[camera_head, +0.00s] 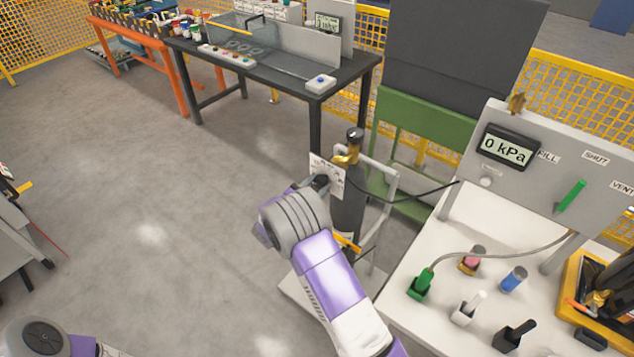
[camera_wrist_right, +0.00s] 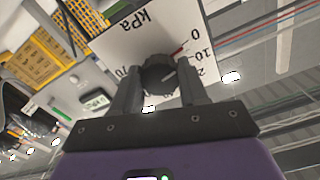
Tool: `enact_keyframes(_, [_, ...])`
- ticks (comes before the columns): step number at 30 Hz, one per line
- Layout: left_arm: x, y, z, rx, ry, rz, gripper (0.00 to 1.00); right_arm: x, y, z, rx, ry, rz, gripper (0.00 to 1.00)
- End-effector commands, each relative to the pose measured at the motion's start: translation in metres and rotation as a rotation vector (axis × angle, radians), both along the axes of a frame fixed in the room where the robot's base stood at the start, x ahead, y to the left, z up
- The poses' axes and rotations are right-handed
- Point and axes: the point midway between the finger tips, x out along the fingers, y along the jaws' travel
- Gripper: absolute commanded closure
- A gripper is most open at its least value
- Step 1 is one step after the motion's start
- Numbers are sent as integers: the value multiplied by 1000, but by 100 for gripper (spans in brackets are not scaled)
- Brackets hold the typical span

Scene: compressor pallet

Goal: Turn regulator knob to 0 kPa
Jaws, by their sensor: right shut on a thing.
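The regulator knob (camera_wrist_right: 158,76) is dark and round, in front of a white dial plate (camera_wrist_right: 125,45) lettered kPa, with 0, 10, 20 and 70 visible. A red mark is beside the 0. A short white line on the knob slants toward the low-number side; its exact reading is unclear. My right gripper (camera_wrist_right: 160,88) is shut on the knob, one finger on each side. In the head view my right gripper (camera_head: 318,184) is at the dial plate (camera_head: 328,174) by the dark gas cylinder (camera_head: 347,210); the arm partly hides it. My left gripper is out of view.
A panel display (camera_head: 506,148) reads 0 kPa. The white bench (camera_head: 400,312) at right carries coloured fittings and a green hose plug (camera_head: 421,285). A cylinder frame (camera_head: 385,205) stands close beside my right arm. Open floor (camera_head: 160,190) lies to the left.

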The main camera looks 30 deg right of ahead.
Motion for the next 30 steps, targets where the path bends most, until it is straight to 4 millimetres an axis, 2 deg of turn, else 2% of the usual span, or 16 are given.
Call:
enact_keyframes(20, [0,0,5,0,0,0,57,0,0,-1,-24,61,0,87])
enact_keyframes(21, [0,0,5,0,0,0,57,0,0,-1,-24,60,0,54])
enact_keyframes(26, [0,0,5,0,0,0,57,0,0,-1,-24,60,0,31])
enact_keyframes(30, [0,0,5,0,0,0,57,0,0,-1,-23,59,0,31])
